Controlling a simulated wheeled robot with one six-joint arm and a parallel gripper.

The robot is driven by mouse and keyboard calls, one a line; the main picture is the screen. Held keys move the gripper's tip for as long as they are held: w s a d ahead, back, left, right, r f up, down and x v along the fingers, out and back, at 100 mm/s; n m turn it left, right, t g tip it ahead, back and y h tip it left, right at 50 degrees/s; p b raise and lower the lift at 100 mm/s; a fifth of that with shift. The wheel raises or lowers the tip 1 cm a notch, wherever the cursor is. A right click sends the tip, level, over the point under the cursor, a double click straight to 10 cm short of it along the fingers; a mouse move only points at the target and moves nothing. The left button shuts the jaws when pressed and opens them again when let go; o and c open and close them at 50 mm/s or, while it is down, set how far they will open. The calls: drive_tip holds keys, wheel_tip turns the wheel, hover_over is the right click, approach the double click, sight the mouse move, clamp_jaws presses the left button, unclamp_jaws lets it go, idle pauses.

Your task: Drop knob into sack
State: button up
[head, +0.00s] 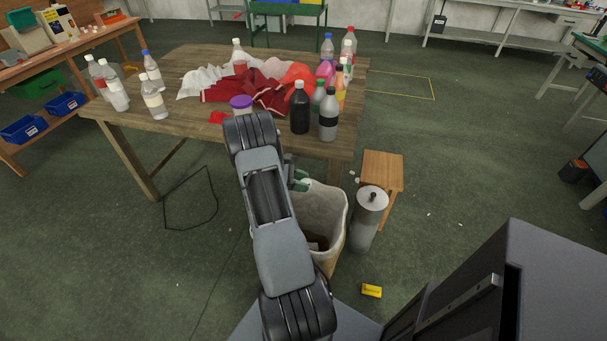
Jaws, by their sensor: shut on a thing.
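The sack (334,207) is a pale, open-topped bag standing on the floor in front of the table, with some brown and whitish contents deep inside. My gripper (298,179) is at the left part of the sack's mouth, mostly hidden behind my arm. Its greenish tip parts show over the rim. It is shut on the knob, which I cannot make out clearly. How high it is above the opening is hard to tell.
A wooden table (170,120) with rags (250,92), several bottles and a purple-lidded jar (241,105) stands behind. A grey cylinder (369,217) and wooden stool (383,170) stand right of the sack. A yellow box (371,291) lies on the floor.

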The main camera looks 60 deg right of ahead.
drive_tip(key=shift+s+y, duration=0.3)
wheel_tip(320, 180, down, 6)
drive_tip(key=b, duration=0.4)
drive_tip(key=shift+r, duration=0.1)
drive_tip(key=o, duration=1)
drive_tip(key=shift+c, duration=0.2)
drive_tip(key=v, duration=1.3)
drive_tip(key=shift+w+a, duration=0.15)
drive_tip(key=shift+w, duration=0.3)
drive_tip(key=shift+m, duration=0.3)
